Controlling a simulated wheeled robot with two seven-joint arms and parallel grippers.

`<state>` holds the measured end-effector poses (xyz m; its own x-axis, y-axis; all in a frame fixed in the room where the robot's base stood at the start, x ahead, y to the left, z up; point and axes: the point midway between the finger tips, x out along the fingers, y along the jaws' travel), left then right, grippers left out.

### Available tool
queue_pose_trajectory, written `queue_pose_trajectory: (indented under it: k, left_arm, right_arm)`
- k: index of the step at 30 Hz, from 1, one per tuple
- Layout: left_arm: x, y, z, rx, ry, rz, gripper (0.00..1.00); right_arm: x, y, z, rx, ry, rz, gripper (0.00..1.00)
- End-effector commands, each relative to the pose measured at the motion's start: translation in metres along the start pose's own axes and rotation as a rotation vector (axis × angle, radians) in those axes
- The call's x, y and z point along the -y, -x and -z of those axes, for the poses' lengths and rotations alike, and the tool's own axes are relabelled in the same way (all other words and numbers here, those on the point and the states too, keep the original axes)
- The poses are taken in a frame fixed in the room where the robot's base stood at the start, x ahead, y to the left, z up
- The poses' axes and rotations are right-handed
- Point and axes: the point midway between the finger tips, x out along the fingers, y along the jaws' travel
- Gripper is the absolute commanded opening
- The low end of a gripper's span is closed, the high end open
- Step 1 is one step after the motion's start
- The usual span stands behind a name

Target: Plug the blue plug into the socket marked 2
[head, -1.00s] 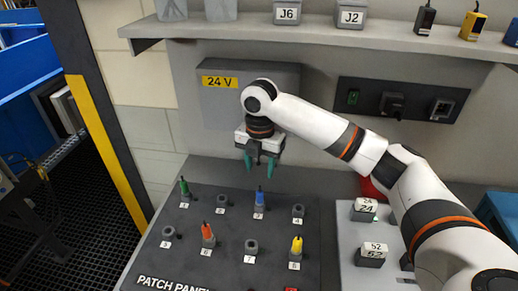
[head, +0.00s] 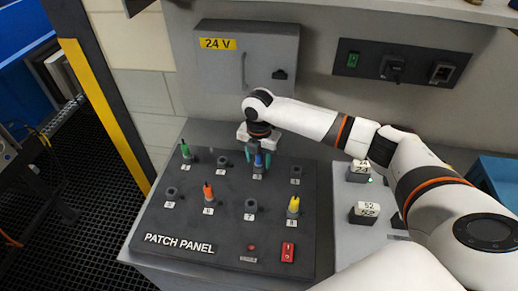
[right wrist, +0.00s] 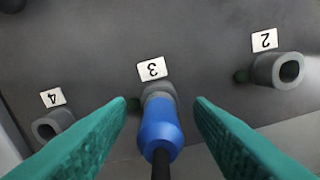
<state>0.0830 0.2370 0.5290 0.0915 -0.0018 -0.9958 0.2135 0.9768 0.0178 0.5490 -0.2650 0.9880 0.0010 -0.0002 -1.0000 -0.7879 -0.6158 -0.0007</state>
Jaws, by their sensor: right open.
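The blue plug (head: 258,161) stands upright in the socket marked 3 (right wrist: 157,92) on the patch panel. It also shows in the right wrist view (right wrist: 159,127), with its dark cable end toward the camera. My right gripper (head: 257,156) is open, its green fingers on either side of the blue plug with a gap on both sides in the right wrist view. The socket marked 2 (head: 222,161) is empty; it also shows at the upper right of the right wrist view (right wrist: 284,70). My left gripper is not in view.
On the patch panel (head: 180,225), a green plug (head: 185,150), an orange plug (head: 208,192) and a yellow plug (head: 294,204) stand in other sockets. The socket marked 4 (right wrist: 52,124) is empty. A grey 24 V box (head: 220,75) is on the wall behind.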

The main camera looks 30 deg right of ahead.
Motion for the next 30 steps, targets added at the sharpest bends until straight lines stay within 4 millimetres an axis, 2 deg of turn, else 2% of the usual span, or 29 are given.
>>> queue_pose_trajectory:
  k: [8,15,17,30]
  left_arm:
    - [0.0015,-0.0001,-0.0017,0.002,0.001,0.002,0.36]
    - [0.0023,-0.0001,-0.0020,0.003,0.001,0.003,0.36]
    - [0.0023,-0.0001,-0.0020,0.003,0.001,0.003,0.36]
    - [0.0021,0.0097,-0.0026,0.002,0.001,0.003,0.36]
  right_arm:
    - [-0.0001,-0.0015,-0.0001,0.000,0.001,0.000,0.46]
    - [-0.0002,-0.0012,0.0000,0.000,0.000,-0.001,0.07]
    - [-0.0002,-0.0012,0.0000,0.000,0.000,-0.001,0.00]
    - [0.0000,0.0076,0.0004,-0.001,0.000,0.001,0.00]
